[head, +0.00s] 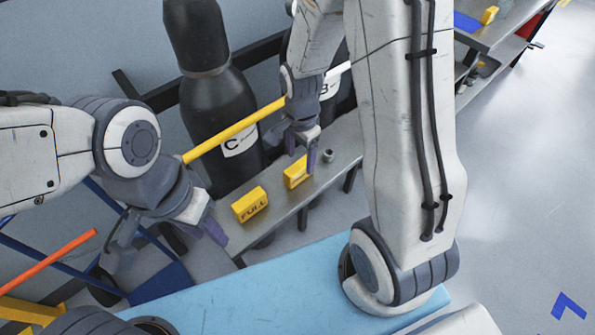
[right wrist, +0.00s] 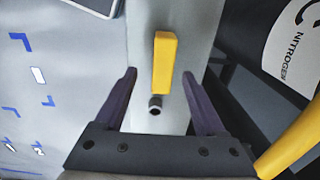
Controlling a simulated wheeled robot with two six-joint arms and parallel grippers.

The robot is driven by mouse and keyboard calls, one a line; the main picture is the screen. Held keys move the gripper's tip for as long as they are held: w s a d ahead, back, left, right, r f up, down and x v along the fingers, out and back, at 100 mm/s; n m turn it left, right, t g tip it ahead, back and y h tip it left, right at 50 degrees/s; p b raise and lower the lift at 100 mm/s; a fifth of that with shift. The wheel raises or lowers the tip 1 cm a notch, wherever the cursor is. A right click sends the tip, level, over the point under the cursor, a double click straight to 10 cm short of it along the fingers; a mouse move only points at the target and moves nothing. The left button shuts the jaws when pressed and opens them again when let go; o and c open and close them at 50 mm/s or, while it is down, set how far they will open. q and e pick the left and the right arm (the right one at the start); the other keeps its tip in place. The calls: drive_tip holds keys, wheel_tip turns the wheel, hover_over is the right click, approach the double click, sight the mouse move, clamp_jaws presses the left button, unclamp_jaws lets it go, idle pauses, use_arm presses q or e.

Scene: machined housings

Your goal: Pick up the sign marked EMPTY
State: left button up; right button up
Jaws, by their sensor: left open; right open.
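A yellow sign (head: 298,172) stands on a narrow grey bench, just below my right gripper (head: 301,153); its marking cannot be read. In the right wrist view this yellow sign (right wrist: 164,62) lies ahead of the open fingers (right wrist: 160,82), roughly between their lines, with nothing held. A second yellow sign (head: 250,205), marked FULL, stands on the bench to the left and nearer. My left gripper (head: 205,225) is open and empty, left of the FULL sign at the bench's near end. No EMPTY lettering is legible.
A small grey cylinder (head: 328,156) stands beside the unread sign; it also shows in the right wrist view (right wrist: 155,104). Black gas cylinders, one labelled C (head: 238,143), stand behind the bench (head: 222,237) with a yellow bar (head: 235,130) across them. A light blue surface (head: 250,285) lies in front.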

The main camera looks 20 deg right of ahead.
sight(299, 166)
wheel_tip(299, 166, down, 7)
drive_tip(key=shift+w+a+r, duration=0.1)
drive_tip(key=shift+w+r, duration=0.05)
drive_tip(key=shift+r, duration=0.05)
idle(0.3)
clamp_jaws()
